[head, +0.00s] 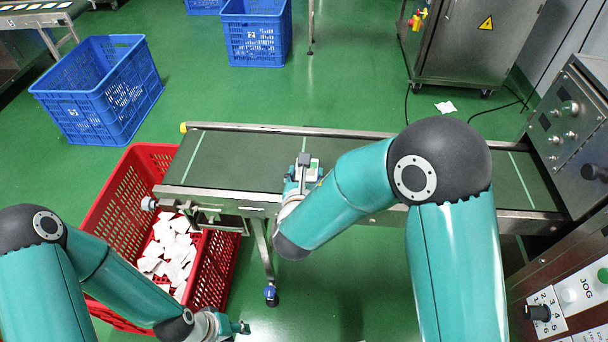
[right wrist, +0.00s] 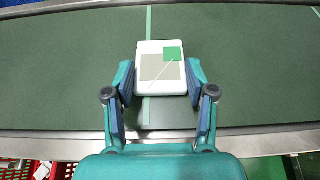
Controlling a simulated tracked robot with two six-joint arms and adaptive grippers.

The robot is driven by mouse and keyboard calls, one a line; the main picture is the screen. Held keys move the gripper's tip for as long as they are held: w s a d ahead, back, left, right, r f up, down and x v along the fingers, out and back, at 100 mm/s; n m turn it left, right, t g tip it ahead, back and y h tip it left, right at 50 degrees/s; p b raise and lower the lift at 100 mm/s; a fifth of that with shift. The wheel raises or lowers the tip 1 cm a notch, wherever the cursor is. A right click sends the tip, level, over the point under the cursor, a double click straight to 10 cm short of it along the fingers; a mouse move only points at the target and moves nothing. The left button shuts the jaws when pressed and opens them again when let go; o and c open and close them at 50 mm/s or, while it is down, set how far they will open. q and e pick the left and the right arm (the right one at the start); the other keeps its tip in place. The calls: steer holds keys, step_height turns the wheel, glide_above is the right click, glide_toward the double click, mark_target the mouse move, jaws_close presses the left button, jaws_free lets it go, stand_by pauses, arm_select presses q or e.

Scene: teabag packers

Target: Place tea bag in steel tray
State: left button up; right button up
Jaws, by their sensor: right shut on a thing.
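A white tea bag packet (right wrist: 150,50) with a green square and a beige patch is at the middle of the right wrist view, over the dark green conveyor belt (head: 235,160). My right gripper (right wrist: 160,80) is shut on it, one finger at each side. In the head view the packet (head: 314,170) shows small at the belt's near edge, partly behind my right gripper (head: 305,166). My left gripper (head: 240,328) is low in the head view, right of the red crate; its finger opening is too small to judge. I make out no steel tray in either view.
A red crate (head: 103,205) with many white packets (head: 170,250) stands below the belt's left end. Blue crates (head: 100,90) (head: 255,35) stand behind. A steel cabinet (head: 475,40) is at the back right, a control panel (head: 570,125) at the right. A white piece (head: 446,107) lies on the floor.

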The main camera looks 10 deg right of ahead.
steer(key=shift+f+b, duration=0.25)
steer(key=shift+b, duration=0.05)
steer(key=o, duration=0.4)
steer(key=shift+o, duration=1.3)
